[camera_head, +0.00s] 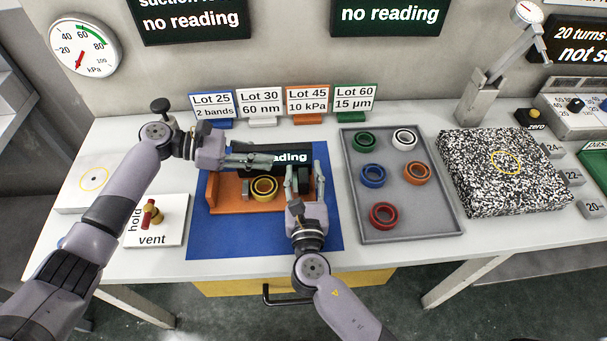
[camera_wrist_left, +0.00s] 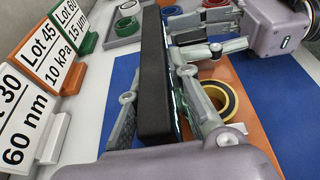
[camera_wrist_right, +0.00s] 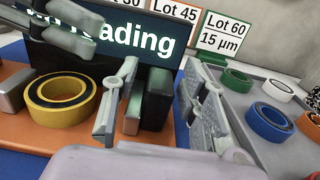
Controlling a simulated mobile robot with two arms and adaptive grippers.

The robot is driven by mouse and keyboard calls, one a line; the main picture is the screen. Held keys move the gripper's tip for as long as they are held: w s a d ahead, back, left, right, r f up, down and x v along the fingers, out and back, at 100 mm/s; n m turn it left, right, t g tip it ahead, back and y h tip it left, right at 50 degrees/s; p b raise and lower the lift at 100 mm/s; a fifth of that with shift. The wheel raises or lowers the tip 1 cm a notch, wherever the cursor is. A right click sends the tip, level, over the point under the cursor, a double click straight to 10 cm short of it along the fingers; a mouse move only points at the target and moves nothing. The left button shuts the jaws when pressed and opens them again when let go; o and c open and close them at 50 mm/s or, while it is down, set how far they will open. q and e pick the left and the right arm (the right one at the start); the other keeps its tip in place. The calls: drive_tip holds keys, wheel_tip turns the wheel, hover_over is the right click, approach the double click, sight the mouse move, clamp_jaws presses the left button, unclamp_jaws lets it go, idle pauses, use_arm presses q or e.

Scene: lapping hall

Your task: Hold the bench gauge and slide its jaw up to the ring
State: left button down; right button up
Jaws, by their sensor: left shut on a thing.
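The bench gauge has an orange base (camera_head: 225,190) on a blue mat and a black display (camera_head: 300,157), partly hidden, reading "...ading". My left gripper (camera_head: 262,158) is shut on the display; the left wrist view shows the black panel (camera_wrist_left: 153,75) between its fingers. The yellow ring (camera_head: 264,188) lies on the base in front of the display, with a grey block (camera_wrist_right: 12,90) to its left. The gauge's black and grey jaw (camera_wrist_right: 155,98) stands right of the ring, with a gap between. My right gripper (camera_wrist_right: 160,95) is open, its fingers on either side of the jaw.
A grey tray (camera_head: 409,222) with several coloured rings stands right of the mat. Lot signs (camera_head: 260,105) line the back. A vent plate (camera_head: 170,236) with a red-handled valve is at left. A speckled plate (camera_head: 500,180) lies further right.

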drive_tip(key=shift+c, duration=0.4)
clamp_jaws()
idle(0.5)
